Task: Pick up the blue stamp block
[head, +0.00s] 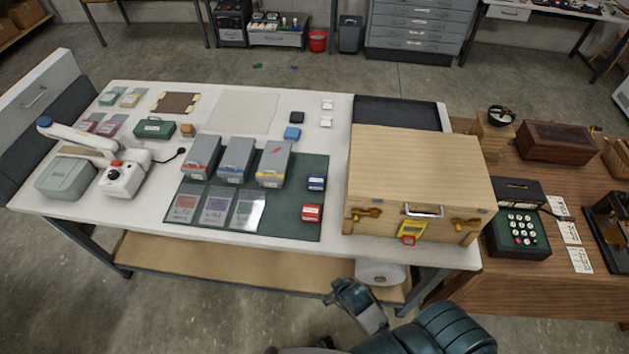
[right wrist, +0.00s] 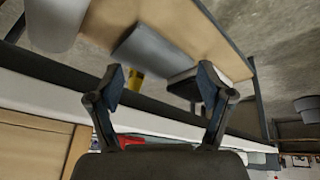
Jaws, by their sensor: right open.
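The blue stamp block (head: 316,183) is small, dark blue with a pale label. It sits at the right side of the dark green mat (head: 290,222) on the white table, in the head view. A similar red block (head: 311,213) stands just in front of it. My right gripper (head: 349,291) is low in front of the table's front edge, apart from the blocks. In the right wrist view, its two fingers (right wrist: 162,85) are spread with nothing held between them. I cannot make out the blue block there. My left gripper is not in view.
A large wooden case (head: 415,165) with a yellow tag stands right of the mat. Three grey boxes (head: 236,160) stand left of the blue block.

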